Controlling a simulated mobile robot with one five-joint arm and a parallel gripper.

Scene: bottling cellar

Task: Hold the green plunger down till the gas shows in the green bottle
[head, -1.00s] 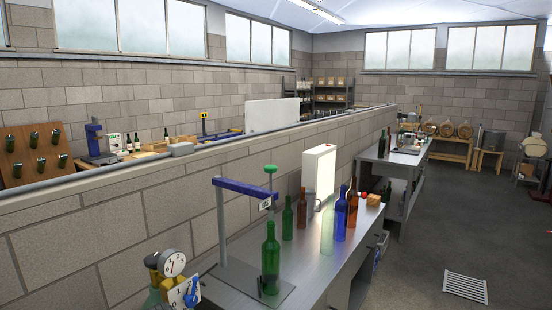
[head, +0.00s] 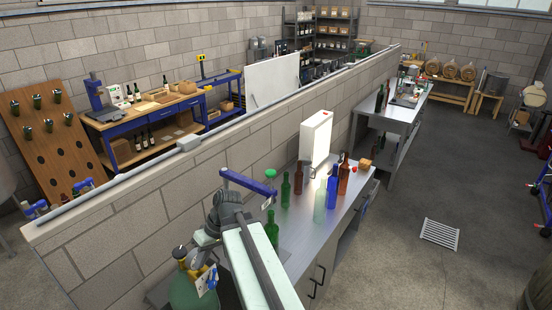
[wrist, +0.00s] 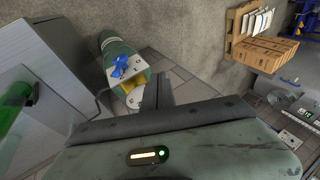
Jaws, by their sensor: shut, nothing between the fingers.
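The green plunger (head: 270,173) stands raised at the end of a blue arm (head: 246,182) on a stand. The green bottle (head: 272,229) stands upright beneath it, partly behind my arm; I cannot make out gas in it. A slice of green glass (wrist: 14,118) shows at the left edge of the wrist view. My gripper (wrist: 158,90) is shut and empty, apart from plunger and bottle. In the head view my arm hides much of the stand and its base.
A gas cylinder (head: 186,292) with a gauge and blue knob stands left of the bench; its top (wrist: 125,68) shows in the wrist view. Several bottles and a lit white panel (head: 316,138) stand farther along the bench (head: 300,243). A block wall (head: 130,225) runs behind. Open floor lies right.

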